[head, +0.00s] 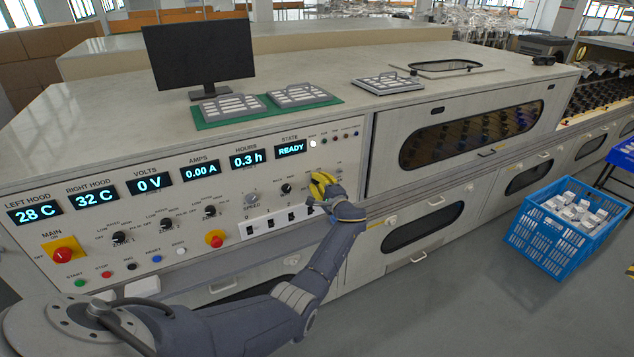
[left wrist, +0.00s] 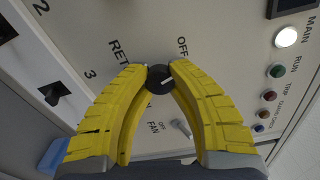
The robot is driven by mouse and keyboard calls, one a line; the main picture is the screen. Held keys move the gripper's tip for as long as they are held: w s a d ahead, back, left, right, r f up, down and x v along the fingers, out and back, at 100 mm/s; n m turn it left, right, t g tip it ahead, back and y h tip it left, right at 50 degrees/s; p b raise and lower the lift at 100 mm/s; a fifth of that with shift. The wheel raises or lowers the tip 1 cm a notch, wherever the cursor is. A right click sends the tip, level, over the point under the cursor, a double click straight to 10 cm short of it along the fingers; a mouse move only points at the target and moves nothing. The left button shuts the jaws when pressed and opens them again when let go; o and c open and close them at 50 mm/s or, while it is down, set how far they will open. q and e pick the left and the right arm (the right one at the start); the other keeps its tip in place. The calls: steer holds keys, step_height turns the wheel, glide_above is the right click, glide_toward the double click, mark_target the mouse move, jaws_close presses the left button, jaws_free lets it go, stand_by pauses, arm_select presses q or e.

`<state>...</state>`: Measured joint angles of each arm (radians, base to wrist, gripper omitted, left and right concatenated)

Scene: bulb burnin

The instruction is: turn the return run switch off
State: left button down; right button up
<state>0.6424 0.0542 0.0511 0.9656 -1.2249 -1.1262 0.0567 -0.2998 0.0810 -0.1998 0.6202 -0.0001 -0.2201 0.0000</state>
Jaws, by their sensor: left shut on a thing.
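My left gripper (head: 322,184) is at the right part of the control panel (head: 215,235), with its yellow fingers against the panel face. In the left wrist view the two fingertips (left wrist: 159,72) are closed on a small round black knob (left wrist: 160,79), one on each side. A partly covered label starting "RET" is on one side of the knob and "OFF" on the other. A pale pointer line shows on the knob; which mark it points to is not clear. In the head view the gripper hides this knob. My right gripper is not in view.
A silver fan toggle (left wrist: 181,128) sits close to the fingers. A white lamp (left wrist: 287,37) and several small coloured lamps are nearby. Another black knob (head: 286,188) and a speed dial (head: 251,199) lie left of the gripper. A blue crate (head: 540,241) stands on the floor.

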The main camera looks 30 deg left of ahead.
arm_select(q)
steer(key=shift+n, duration=1)
steer(key=shift+d, duration=0.1)
steer(key=c, duration=1.1)
jaws_free()
steer(key=shift+o, duration=0.2)
steer(key=v, duration=1.2)
steer(key=shift+w, duration=0.15)
